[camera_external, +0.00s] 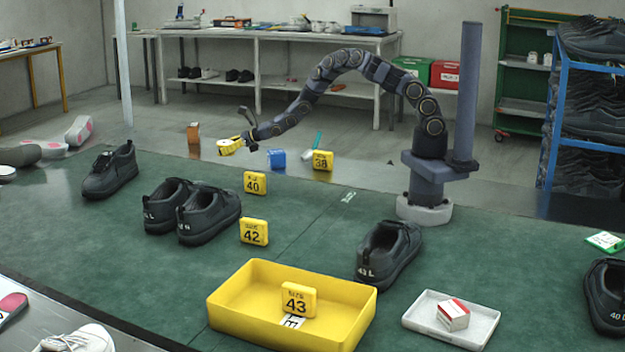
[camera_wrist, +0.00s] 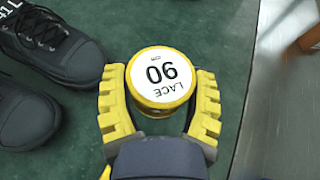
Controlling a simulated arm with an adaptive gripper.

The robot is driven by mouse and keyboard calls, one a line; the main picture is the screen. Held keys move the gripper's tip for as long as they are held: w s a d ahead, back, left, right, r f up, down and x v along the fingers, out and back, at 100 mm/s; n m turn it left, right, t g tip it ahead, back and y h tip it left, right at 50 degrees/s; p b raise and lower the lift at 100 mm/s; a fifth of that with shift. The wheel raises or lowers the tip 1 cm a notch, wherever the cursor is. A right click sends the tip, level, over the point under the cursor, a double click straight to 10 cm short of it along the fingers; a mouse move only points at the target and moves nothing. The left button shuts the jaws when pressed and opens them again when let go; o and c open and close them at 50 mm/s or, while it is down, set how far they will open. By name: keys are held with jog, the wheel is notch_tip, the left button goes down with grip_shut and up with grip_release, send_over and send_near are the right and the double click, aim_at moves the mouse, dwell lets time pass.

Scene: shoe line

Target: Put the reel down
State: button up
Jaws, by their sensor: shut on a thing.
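The reel (camera_wrist: 160,78) is a round yellow spool with a white top label reading "LACE 90 cm". It sits between the two ridged yellow fingers of my gripper (camera_wrist: 161,90) in the wrist view, which are shut on its sides. Its label faces the wrist camera. In the external view my gripper (camera_external: 231,146) is low near the far edge of the green bench (camera_external: 130,230). There the reel is too small to tell apart from the yellow fingers. I cannot tell whether its underside touches the bench.
Dark shoes (camera_wrist: 55,45) lie left of the reel in the wrist view. Yellow size blocks 40 (camera_external: 255,183), 42 (camera_external: 254,232) and 38 (camera_external: 323,160), and a blue block (camera_external: 276,158), stand nearby. A yellow tray (camera_external: 235,315) holds block 43. Green surface is bare around the reel.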

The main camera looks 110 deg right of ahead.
jog(key=w+d+f, duration=0.4)
jog(key=f, duration=0.1)
jog(key=w+d+f, duration=0.2)
jog(key=w, duration=0.1)
jog(key=shift+f, duration=0.35)
jog(key=shift+w+f, duration=0.1)
jog(key=shift+f, duration=1.5)
jog(key=shift+f, duration=0.15)
jog(key=o, duration=1.1)
jog(key=shift+c, duration=0.2)
jog(key=shift+r, duration=0.2)
